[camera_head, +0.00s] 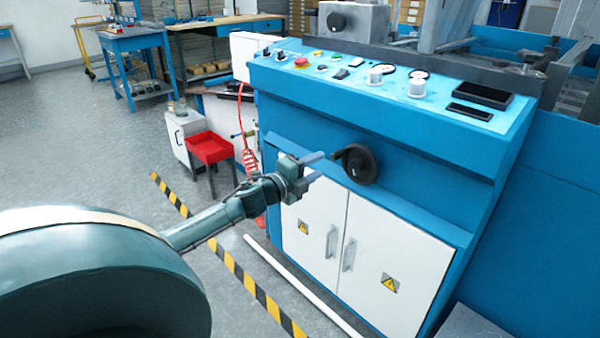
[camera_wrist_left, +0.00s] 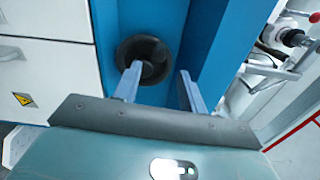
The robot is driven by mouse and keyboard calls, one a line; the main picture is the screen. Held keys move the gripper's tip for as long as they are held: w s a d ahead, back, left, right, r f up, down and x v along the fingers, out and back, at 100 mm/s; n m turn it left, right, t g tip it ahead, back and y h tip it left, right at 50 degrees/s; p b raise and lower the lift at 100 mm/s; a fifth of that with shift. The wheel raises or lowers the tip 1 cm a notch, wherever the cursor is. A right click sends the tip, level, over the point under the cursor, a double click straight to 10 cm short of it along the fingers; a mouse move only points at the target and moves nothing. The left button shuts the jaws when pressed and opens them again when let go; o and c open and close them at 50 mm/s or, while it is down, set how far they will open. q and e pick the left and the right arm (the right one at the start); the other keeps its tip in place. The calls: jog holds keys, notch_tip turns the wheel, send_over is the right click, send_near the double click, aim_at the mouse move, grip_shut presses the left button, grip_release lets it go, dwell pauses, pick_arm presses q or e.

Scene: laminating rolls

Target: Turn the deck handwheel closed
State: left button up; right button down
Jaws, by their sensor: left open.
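The handwheel (camera_head: 356,163) is a small black wheel with a knob, mounted on the blue front of the machine above the white cabinet doors. It also shows in the left wrist view (camera_wrist_left: 146,55), just beyond the fingertips. My left gripper (camera_head: 320,165) is open and empty, with its fingers pointing at the wheel from the left side. In the left wrist view the left gripper (camera_wrist_left: 158,80) has one finger in front of the wheel's lower part and the other to its right. I cannot tell whether a finger touches the wheel. My right gripper does not show.
White cabinet doors (camera_head: 345,250) with handles are below the wheel. Striped floor tape (camera_head: 240,275) crosses the floor.

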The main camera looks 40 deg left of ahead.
pick_arm(q)
jog(key=shift+s+a+p, duration=0.2)
jog(key=shift+s+p, duration=0.15)
jog(key=shift+s, duration=2.1)
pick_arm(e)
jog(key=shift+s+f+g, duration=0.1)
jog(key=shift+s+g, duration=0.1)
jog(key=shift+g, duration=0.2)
